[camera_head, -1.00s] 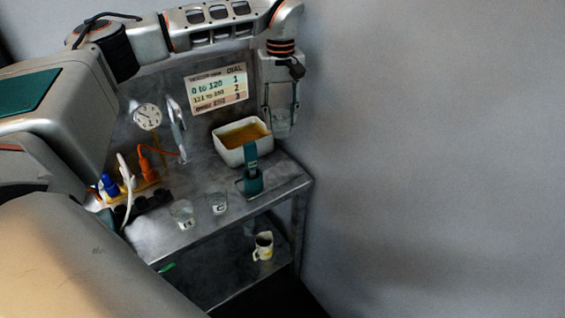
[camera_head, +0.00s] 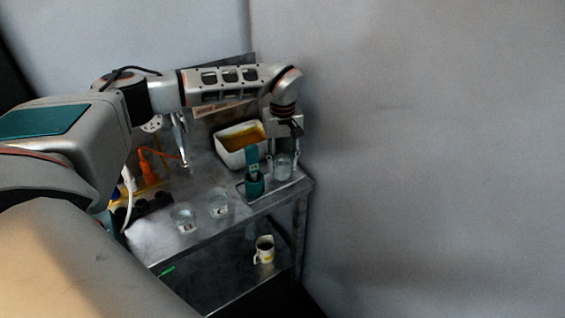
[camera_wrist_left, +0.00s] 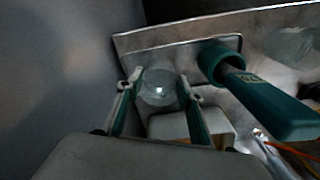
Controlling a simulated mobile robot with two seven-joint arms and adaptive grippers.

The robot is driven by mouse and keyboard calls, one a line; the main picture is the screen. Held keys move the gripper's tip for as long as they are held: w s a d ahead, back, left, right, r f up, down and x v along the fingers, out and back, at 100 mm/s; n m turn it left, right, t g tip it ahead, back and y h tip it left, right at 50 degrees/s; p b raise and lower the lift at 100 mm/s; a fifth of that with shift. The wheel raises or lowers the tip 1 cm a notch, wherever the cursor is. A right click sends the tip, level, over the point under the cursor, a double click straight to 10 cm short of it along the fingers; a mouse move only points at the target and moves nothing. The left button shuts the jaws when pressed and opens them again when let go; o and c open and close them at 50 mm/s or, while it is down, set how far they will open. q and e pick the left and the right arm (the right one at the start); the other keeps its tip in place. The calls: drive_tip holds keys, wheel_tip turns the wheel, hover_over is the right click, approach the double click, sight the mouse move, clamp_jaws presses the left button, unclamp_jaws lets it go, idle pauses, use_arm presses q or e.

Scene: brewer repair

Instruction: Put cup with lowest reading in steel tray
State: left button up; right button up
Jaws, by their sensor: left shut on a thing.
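My left gripper (camera_head: 283,150) is shut on a clear cup (camera_head: 283,168) at the right end of the bench. In the left wrist view the cup (camera_wrist_left: 157,92) sits between the two fingers of the gripper (camera_wrist_left: 160,105). The cup is upright, low over the steel tray (camera_head: 243,188), beside the teal meter (camera_head: 254,180); I cannot tell whether it touches the tray. The tray's rim (camera_wrist_left: 180,50) also shows in the left wrist view. Two other clear cups, lettered B (camera_head: 184,219) and C (camera_head: 219,205), stand on the bench. My right gripper is not in view.
A white bin of amber liquid (camera_head: 238,150) stands behind the meter. Orange and white cables and a power strip (camera_head: 150,198) are at the left. A mug (camera_head: 264,249) stands on the lower shelf. A wall borders the right.

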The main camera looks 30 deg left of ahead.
use_arm(q)
drive_tip(key=shift+f, duration=0.15)
drive_tip(key=o, duration=1.1)
drive_tip(key=shift+f, duration=0.1)
wheel_tip(320, 180, up, 12)
drive_tip(key=shift+r, duration=0.15)
